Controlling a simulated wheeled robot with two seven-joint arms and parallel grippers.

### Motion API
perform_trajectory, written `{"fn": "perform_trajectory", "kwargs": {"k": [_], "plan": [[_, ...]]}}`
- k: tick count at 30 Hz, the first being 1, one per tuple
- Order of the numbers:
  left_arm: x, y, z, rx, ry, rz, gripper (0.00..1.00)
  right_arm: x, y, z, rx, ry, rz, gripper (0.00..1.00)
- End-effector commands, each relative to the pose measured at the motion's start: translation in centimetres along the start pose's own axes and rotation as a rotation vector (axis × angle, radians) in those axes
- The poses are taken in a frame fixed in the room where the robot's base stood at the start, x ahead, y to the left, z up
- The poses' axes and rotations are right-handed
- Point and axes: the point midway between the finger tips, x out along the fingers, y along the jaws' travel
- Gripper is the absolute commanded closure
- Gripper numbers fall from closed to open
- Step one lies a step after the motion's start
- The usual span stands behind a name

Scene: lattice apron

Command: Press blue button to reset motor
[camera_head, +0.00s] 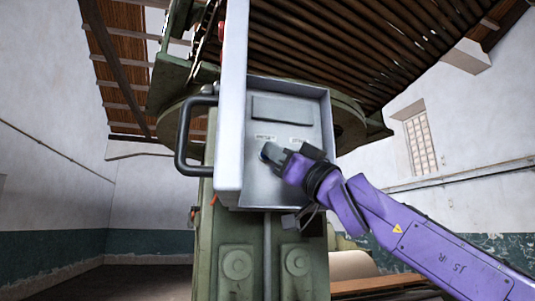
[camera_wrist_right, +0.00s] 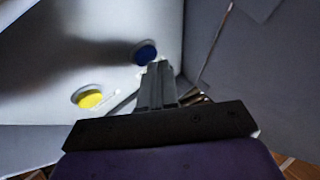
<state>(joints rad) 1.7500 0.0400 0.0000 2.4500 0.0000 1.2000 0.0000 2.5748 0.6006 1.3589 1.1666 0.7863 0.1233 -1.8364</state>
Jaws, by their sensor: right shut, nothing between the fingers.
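The blue button (camera_wrist_right: 145,51) is a round disc on the grey panel in the right wrist view. A yellow button (camera_wrist_right: 90,98) sits lower left of it on the same panel. My right gripper (camera_wrist_right: 160,66) is shut and empty, with its fingertips just below and right of the blue button. I cannot tell whether they touch it. In the head view my right gripper (camera_head: 272,153) reaches into the grey control box (camera_head: 286,107) from the right and covers most of the button area. My left gripper is not in view.
The box's door (camera_head: 232,100) stands open at its left side, with a black handle (camera_head: 183,140). The box is in front of a green machine (camera_head: 236,250) with a dark slatted part above. The box side wall (camera_wrist_right: 240,70) is close right of my fingers.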

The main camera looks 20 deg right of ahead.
Motion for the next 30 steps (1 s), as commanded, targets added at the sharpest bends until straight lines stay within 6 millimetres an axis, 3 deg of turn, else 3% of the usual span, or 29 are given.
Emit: {"fn": "perform_trajectory", "kwargs": {"k": [30], "plan": [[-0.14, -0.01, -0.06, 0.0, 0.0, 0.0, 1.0, 0.5, 0.36, 0.42, 0.001, -0.001, 0.0, 1.0]]}}
